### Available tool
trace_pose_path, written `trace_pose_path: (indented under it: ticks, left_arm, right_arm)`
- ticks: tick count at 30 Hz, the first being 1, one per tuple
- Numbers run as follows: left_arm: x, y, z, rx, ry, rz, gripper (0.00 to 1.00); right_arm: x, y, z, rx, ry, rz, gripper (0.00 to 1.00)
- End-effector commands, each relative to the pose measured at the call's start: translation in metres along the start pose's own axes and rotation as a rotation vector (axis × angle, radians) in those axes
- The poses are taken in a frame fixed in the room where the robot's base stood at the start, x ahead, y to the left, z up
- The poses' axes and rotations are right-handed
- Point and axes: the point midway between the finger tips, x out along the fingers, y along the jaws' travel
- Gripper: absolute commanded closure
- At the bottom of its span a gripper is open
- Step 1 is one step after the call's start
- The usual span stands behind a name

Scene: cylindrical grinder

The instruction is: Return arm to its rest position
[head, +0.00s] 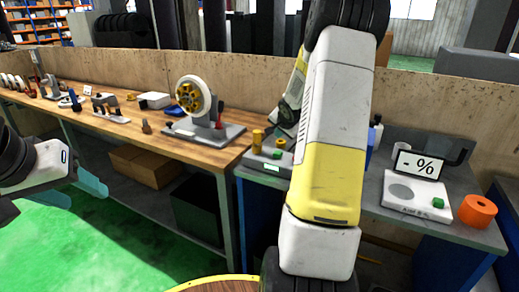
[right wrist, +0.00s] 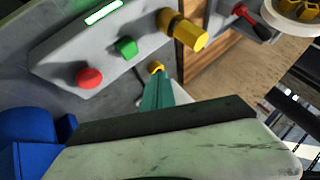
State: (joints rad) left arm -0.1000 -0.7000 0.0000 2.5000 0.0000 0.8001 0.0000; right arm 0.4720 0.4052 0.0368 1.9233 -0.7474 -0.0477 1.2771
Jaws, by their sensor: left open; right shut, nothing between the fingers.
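My right arm (head: 330,130), white and yellow, rises across the middle of the head view, over the grey bench. Its gripper is hidden behind it there. In the right wrist view my right gripper (right wrist: 157,82) shows teal fingers, shut and empty, beside a grey control box (right wrist: 85,50). A small yellow part (right wrist: 156,66) shows at the fingertips; I cannot tell whether they touch. The box carries a red button (right wrist: 89,78), a green button (right wrist: 126,47) and a yellow cylinder (right wrist: 183,30). My left gripper (head: 78,192) is open and empty, above the green floor at the left.
A wooden workbench (head: 150,135) with a grinding fixture (head: 195,97) and several small tools runs along the left. On the grey bench right of my arm are a percent display (head: 418,165), a white scale (head: 415,198) and an orange roll (head: 478,211). A blue object (right wrist: 35,135) lies lower left in the wrist view.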

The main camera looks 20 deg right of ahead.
Motion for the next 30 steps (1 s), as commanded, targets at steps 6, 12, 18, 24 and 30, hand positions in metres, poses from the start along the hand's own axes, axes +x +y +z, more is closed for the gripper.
trace_pose_path:
  ticks: [6,12,18,24,30]
  left_arm:
    - [0.000,0.000,0.000,0.000,0.000,0.000,0.48]
    - [0.000,0.000,0.000,0.000,0.000,0.000,0.48]
    - [0.000,0.000,0.000,0.000,0.000,0.000,0.48]
    - [0.000,0.000,0.000,0.000,0.000,0.000,0.48]
    - [0.000,0.000,0.000,0.000,0.000,0.000,0.48]
  right_arm:
    - [0.000,0.000,0.000,0.000,0.000,0.000,1.00]
    - [-0.016,-0.010,0.002,-0.032,0.002,0.003,1.00]
    - [-0.105,-0.046,0.026,-0.209,-0.012,0.028,1.00]
    - [-0.214,-0.059,0.086,-0.436,-0.098,0.025,1.00]
    - [-0.310,-0.044,0.164,-0.670,-0.229,-0.052,1.00]
